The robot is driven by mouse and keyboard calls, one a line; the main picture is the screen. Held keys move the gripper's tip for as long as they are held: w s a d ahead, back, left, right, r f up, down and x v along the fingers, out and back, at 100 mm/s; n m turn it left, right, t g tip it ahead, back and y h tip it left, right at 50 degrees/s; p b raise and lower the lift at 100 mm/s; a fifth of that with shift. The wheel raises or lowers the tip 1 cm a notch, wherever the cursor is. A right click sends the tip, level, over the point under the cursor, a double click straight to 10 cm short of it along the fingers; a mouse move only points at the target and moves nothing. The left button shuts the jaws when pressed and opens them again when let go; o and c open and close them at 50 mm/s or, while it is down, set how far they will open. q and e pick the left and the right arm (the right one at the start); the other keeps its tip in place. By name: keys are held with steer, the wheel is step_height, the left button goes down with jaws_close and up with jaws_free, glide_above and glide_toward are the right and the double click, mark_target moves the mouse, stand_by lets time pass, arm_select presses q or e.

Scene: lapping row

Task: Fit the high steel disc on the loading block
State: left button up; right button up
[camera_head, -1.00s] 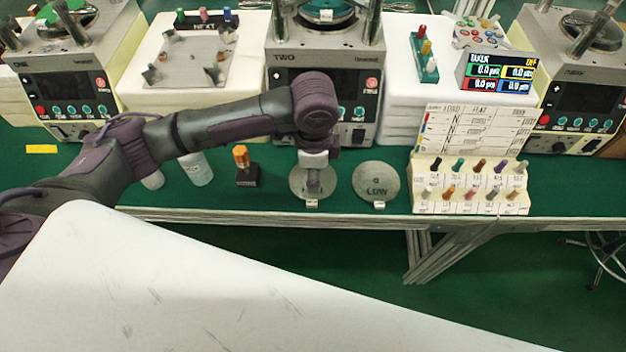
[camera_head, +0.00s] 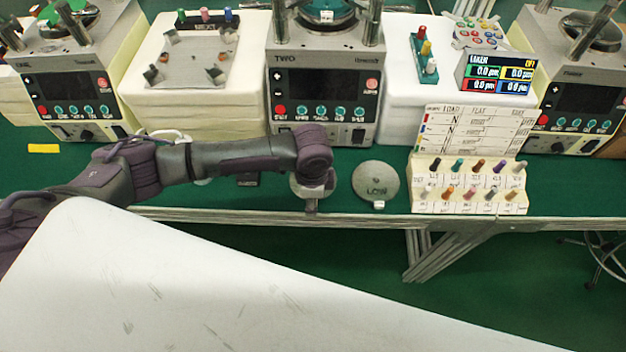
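A round grey steel disc marked LOW (camera_head: 376,182) lies on the green bench top. A second disc (camera_head: 298,188) to its left is mostly hidden under my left gripper (camera_head: 312,203); no label on it can be read. My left gripper points down over this disc near the bench's front edge. Its fingers are too small and covered to tell whether they hold the disc. A grey plate with corner posts (camera_head: 190,60) on a white block at the back left may be the loading block. My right gripper is not in view.
Machine TWO (camera_head: 325,95) stands behind the discs, with others at far left and right. A rack of coloured pegs (camera_head: 470,200) stands right of the LOW disc. My forearm hides much of the bench at left, including most of a dark block (camera_head: 248,181).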

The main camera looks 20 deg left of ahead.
arm_select(q)
steer(key=shift+c, duration=0.4)
jaws_close()
steer(key=shift+r, duration=0.2)
